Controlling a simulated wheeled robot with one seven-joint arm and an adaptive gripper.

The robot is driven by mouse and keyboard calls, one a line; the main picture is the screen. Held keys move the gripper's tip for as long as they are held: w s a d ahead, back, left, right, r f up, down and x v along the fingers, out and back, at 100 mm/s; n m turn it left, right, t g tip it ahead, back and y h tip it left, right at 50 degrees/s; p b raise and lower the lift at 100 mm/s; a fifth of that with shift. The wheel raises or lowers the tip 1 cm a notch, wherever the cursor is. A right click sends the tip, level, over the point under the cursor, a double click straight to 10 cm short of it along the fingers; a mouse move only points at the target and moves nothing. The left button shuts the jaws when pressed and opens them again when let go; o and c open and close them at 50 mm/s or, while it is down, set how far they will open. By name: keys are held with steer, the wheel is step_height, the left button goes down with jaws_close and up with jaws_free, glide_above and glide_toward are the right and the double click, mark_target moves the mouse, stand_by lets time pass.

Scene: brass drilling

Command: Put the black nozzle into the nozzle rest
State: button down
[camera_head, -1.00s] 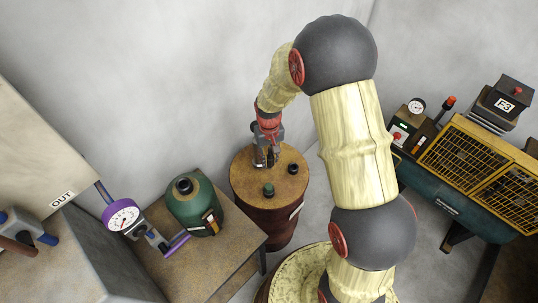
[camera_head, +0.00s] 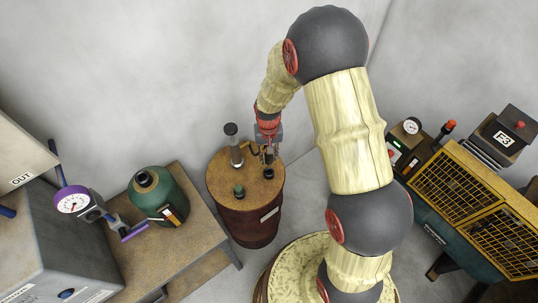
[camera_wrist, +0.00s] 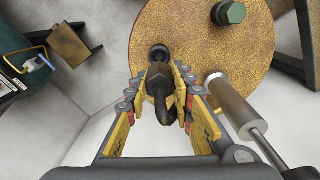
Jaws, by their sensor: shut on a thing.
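My gripper (camera_wrist: 160,90) is shut on the black nozzle (camera_wrist: 158,77), which has a faceted body and a curved spout. In the head view my gripper (camera_head: 267,150) is over the right part of the brown drum (camera_head: 245,212). A black round fitting, which looks like the nozzle rest (camera_wrist: 158,53), is on the lid just beyond the nozzle in the wrist view; it also shows below the gripper in the head view (camera_head: 269,174). The nozzle partly covers the fitting in the wrist view. I cannot tell whether they touch.
A green cap (camera_head: 239,191) and a tall grey cylinder with a black top (camera_head: 236,155) stand on the drum lid, left of the gripper. The cylinder is close on the right in the wrist view (camera_wrist: 233,107). A table with a green canister (camera_head: 158,195) is at the left.

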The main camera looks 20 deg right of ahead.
steer(key=shift+d+f, duration=0.15)
steer(key=shift+f, duration=0.15)
steer(key=shift+f+b, duration=2.55)
steer(key=shift+f, duration=1.3)
steer(key=c, duration=1.5)
jaws_free()
steer(key=shift+o, duration=1.4)
steer(key=o, duration=0.3)
steer(key=shift+r, duration=0.1)
steer(key=shift+r+p, duration=2.4)
steer(key=shift+r, duration=1.05)
